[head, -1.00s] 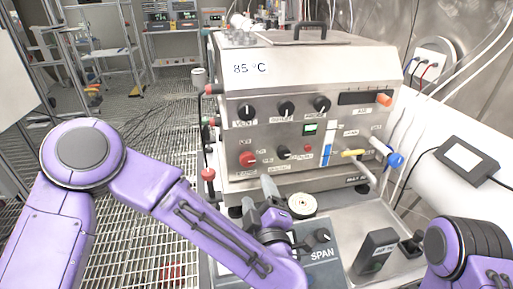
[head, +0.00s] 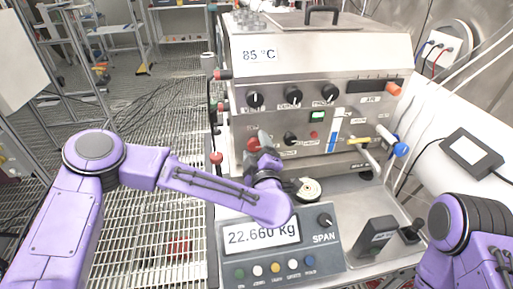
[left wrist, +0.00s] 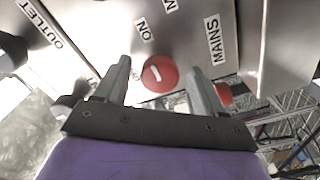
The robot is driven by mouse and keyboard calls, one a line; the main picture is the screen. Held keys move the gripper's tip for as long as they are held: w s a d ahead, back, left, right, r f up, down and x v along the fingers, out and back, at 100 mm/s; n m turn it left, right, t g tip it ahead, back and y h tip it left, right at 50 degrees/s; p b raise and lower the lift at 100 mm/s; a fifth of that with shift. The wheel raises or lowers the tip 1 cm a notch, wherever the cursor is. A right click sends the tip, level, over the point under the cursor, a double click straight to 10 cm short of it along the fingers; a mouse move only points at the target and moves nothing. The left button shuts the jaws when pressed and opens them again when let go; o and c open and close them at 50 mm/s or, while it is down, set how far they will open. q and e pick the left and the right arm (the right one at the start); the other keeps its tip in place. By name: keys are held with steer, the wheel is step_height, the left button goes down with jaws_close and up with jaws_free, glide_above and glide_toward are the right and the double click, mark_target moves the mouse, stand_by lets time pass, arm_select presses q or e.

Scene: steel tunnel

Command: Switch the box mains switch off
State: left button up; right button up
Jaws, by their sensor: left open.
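The mains switch is a red round knob (head: 253,143) low on the left of the steel box's front panel (head: 285,122). In the left wrist view the knob (left wrist: 160,73) has a short white mark and sits between my two finger tips, with the labels ON and MAINS near it. My left gripper (head: 262,147) is open in front of the knob and partly hides it in the head view. It also shows in the left wrist view (left wrist: 160,78), with a gap on each side of the knob. My right gripper is out of view.
Black knobs (head: 293,96) and a lit green switch (head: 318,116) are on the same panel. A yellow-handled lever (head: 360,139) and blue knob (head: 400,150) stick out at right. A scale display (head: 262,234) stands below. Red fittings (head: 216,158) line the box's left edge.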

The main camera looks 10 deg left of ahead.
arm_select(q)
steer(key=c, duration=1.1)
steer(key=shift+o, duration=0.2)
steer(key=n+b, duration=0.3)
steer(key=n, duration=0.1)
steer(key=shift+f+b, duration=0.2)
steer(key=shift+b, duration=0.15)
steer(key=n+b, duration=0.3)
steer(key=n, duration=0.1)
steer(key=n+b, duration=0.7)
steer(key=shift+f, duration=0.1)
steer(key=shift+r+n+b, duration=0.2)
steer(key=shift+n+b, duration=1.3)
steer(key=shift+b, duration=0.15)
